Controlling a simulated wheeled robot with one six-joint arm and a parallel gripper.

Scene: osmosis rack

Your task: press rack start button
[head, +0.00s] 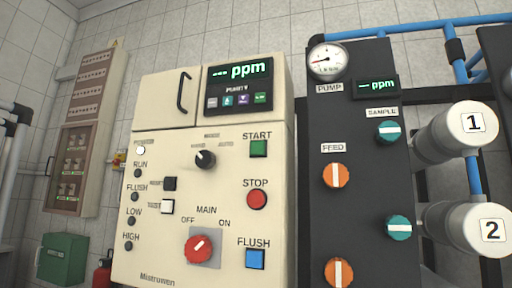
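The green square START button (258,148) is at the upper right of the cream control cabinet (150,100), below its ppm display (240,84). The round red STOP button (257,199) and the blue FLUSH button (255,258) sit below it in the same column. The red MAIN knob (199,249) is at the lower middle, with OFF and ON labels. The white lamp (140,150) at the top left of the panel looks pale. My gripper is not in view.
Blue pipes run behind. A green box (62,259) and red extinguisher (103,272) stand lower left.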

